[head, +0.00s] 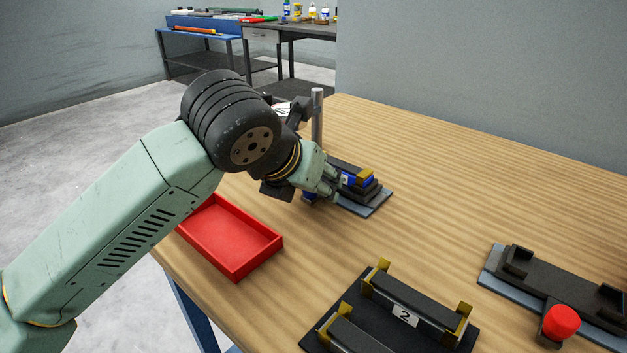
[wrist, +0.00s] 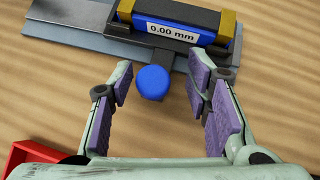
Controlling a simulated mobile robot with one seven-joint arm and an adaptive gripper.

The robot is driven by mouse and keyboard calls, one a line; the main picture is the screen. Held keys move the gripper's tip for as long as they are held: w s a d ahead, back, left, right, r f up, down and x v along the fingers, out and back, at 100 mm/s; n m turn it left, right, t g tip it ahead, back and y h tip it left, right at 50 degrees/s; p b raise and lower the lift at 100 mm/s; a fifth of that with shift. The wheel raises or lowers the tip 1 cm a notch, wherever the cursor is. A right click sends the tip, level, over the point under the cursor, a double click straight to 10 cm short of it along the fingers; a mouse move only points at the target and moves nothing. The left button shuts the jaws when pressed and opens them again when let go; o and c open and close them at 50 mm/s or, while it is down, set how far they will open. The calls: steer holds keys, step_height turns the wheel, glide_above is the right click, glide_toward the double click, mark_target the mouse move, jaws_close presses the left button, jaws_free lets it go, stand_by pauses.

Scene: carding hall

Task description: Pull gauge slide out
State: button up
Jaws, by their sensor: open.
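The gauge slide (wrist: 172,36) is a dark carriage on a grey base plate (wrist: 90,42). It bears a blue block with a label (wrist: 172,30) reading "0.00 mm" and yellow end pieces. A blue knob (wrist: 153,83) sticks out on a dark stem toward my gripper. My gripper (wrist: 160,76) is open, with one purple-padded finger on each side of the knob and visible gaps to both. In the head view, my gripper (head: 328,187) is at the near side of the gauge (head: 357,180) and partly hides it; the knob is mostly hidden there.
A red tray (head: 235,240) lies left of the gauge, its corner also in the wrist view (wrist: 32,155). A grey post (head: 317,118) stands behind my gripper. A black fixture marked 2 (head: 404,315) and a red-knobbed slide (head: 560,322) are nearer right. Wood is clear at the back right.

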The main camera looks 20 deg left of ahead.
steer(key=v, duration=1.2)
stand_by(0.3)
